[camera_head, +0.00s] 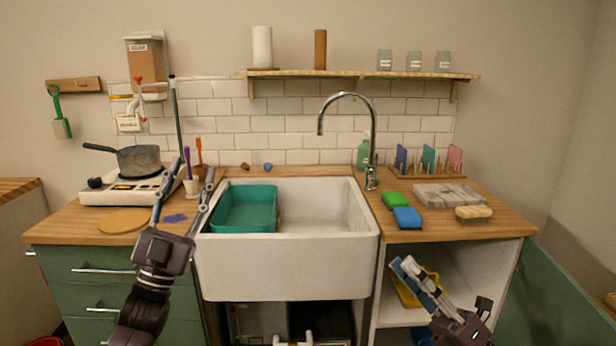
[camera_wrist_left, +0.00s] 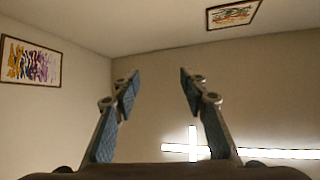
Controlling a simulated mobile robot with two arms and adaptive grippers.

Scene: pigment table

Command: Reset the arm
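My left gripper (camera_head: 192,168) is raised in front of the left part of the counter, with its two fingers pointing up and spread apart. My right gripper (camera_head: 402,262) is low at the right, in front of the open cabinet below the counter. Its two fingers appear close together from this angle, and whether they touch is unclear. No object shows in it.
A white sink (camera_head: 290,268) holds a teal basin (camera_head: 243,226). A pot (camera_head: 139,160) stands on a hot plate at the left. Green (camera_head: 396,200) and blue (camera_head: 407,218) sponges lie right of the sink. A green cabinet door (camera_head: 552,290) stands open at the right. A tall faucet (camera_head: 372,150) rises behind the sink.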

